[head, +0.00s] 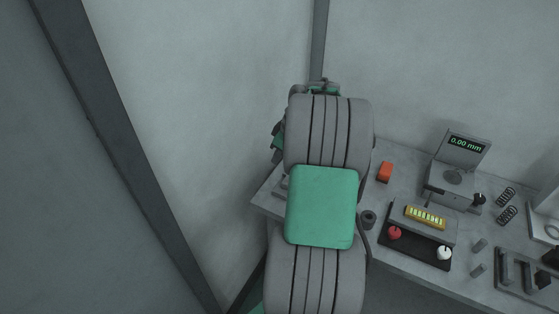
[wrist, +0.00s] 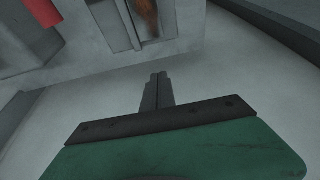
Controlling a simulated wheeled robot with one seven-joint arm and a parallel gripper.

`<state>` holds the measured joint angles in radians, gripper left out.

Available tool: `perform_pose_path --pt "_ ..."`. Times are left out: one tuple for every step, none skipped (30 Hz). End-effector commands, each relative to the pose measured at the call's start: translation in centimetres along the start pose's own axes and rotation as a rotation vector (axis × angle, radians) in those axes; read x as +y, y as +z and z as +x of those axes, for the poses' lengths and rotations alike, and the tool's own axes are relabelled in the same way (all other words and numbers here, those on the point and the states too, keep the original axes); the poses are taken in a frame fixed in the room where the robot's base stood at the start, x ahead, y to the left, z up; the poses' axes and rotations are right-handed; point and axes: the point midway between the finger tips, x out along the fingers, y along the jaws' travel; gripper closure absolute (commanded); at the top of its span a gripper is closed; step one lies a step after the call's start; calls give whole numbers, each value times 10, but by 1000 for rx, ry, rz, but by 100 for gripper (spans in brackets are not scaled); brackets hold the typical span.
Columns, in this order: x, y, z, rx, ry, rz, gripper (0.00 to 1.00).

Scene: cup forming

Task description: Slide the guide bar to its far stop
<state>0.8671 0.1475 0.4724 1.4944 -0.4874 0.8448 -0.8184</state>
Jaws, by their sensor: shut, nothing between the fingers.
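My gripper (wrist: 156,90) shows in the wrist view with its two dark fingers together and nothing between them. The fingers point up the picture over a bare pale surface, apart from anything else. Ahead of them, at the top edge, is a grey frame (wrist: 123,38) with a brownish-orange piece (wrist: 145,18) inside it. I cannot make out the guide bar for certain in either view. In the head view my arm covers the left part of the bench, and the gripper's fingers are hidden behind it.
A red block (wrist: 43,12) shows at the wrist view's top left.

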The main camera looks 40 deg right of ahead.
Motion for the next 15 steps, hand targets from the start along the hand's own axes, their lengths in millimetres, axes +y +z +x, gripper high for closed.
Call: perform_pose_path --pt "-1 0 10 -2 -5 1 100" --pt "-1 0 16 -2 -5 2 100" --pt "-1 1 25 -3 -5 3 100" --pt "-1 1 32 -3 -4 4 100" --pt "-1 0 38 -2 -4 3 100" --pt "-1 0 47 -2 -3 3 100" --pt "-1 1 53 -3 -3 4 100" --pt "-1 1 60 -3 -3 4 100" --pt "-1 1 69 -3 -4 4 100" --pt "-1 1 75 -3 -3 4 100" --pt "-1 1 81 -3 -2 5 100" --pt "1 10 72 -2 3 9 100" --pt "1 15 70 -2 3 10 100" --pt "1 20 68 -1 4 10 100" --pt "1 25 67 -1 4 9 100"
